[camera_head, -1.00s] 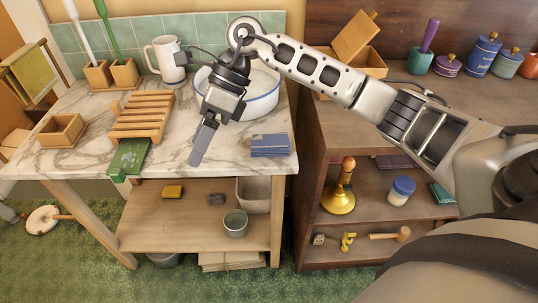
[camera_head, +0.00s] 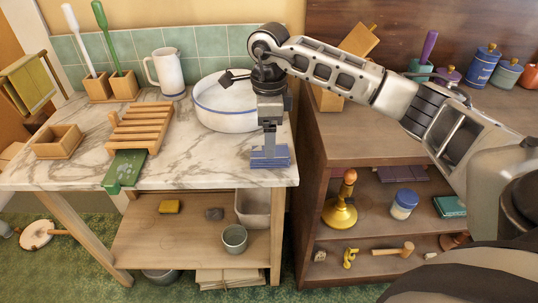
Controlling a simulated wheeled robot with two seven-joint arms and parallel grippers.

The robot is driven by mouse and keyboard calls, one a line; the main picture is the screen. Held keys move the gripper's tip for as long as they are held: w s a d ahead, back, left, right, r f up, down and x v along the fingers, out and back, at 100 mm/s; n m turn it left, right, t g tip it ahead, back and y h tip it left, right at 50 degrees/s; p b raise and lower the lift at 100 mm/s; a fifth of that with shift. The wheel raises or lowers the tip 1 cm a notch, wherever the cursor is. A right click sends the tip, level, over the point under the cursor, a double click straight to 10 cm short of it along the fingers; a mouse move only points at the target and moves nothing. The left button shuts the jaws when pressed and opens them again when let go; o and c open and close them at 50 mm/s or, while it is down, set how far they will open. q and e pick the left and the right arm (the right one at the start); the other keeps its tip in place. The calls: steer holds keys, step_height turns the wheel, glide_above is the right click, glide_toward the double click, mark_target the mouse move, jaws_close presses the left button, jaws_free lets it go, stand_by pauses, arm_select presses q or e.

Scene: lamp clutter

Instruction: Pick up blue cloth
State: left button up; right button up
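The blue cloth (camera_head: 258,161) lies folded on the front right of the marble-topped table (camera_head: 205,160), close to its front edge. My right gripper (camera_head: 270,150) points straight down at the cloth from above, with its fingertips at the cloth and covering part of its middle. The fingers look like one narrow block from this angle, so I cannot tell whether they are open or shut on the cloth. The cloth looks flat on the marble. My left gripper is not in view.
A white basin (camera_head: 222,108) stands just behind and left of my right gripper. A wooden shelf unit (camera_head: 345,145) adjoins on the right. Bare marble lies left of the blue cloth.

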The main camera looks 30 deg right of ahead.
steer(key=shift+f, duration=2.75)
steer(key=c, duration=1.1)
